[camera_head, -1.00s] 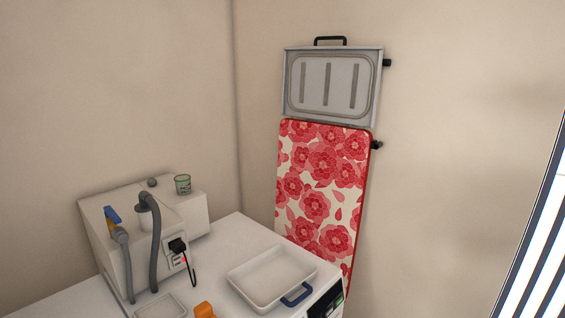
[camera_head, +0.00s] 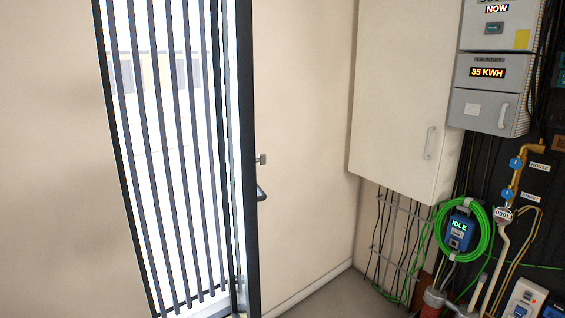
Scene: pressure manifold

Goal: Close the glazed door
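The glazed door (camera_head: 245,130) is at the left of centre in the head view, with a dark upright frame and bright glass. A dark handle (camera_head: 261,193) sticks out to the right of its frame, and a small metal fitting (camera_head: 261,159) shows above it. Dark vertical bars (camera_head: 172,150) stand across the bright opening to the left of the frame. I see the frame nearly edge-on, and I cannot tell exactly how far the door stands ajar. Neither of my grippers is in view.
A closed white wall cabinet (camera_head: 405,95) hangs right of the door. Grey meter boxes (camera_head: 487,98), a coiled green cable (camera_head: 486,240) and brass pipework (camera_head: 517,178) fill the right wall. A patch of bare floor (camera_head: 335,300) shows at the bottom centre.

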